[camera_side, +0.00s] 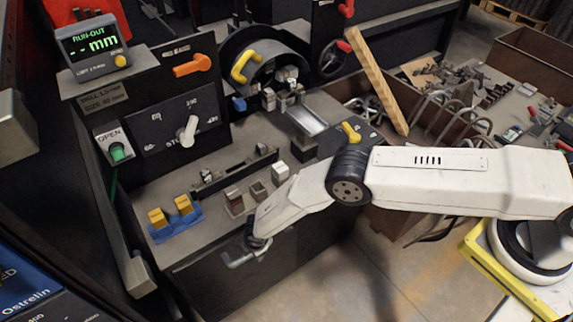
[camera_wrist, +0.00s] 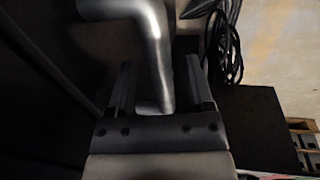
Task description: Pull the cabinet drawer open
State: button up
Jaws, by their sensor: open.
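The drawer handle is a bent grey metal bar (camera_side: 238,261) on the dark front face (camera_side: 312,243) of the cabinet, below the worktop's front edge. My gripper (camera_side: 256,241) reaches down to this handle from the right. In the wrist view my gripper (camera_wrist: 160,72) is open, with one finger on each side of the handle's bar (camera_wrist: 146,40). The bar's end reaches down between the fingers, nearer the right one; I cannot tell whether they touch. The drawer front looks flush with the cabinet, with no gap that I can make out.
A blue block with yellow parts (camera_side: 174,221) and small metal blocks (camera_side: 234,200) stand on the worktop above the handle. A brown bin (camera_side: 420,160) with bent rods stands to the right. Black cables (camera_wrist: 226,50) show in the wrist view.

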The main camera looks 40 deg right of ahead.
grip_shut()
dwell(1.5)
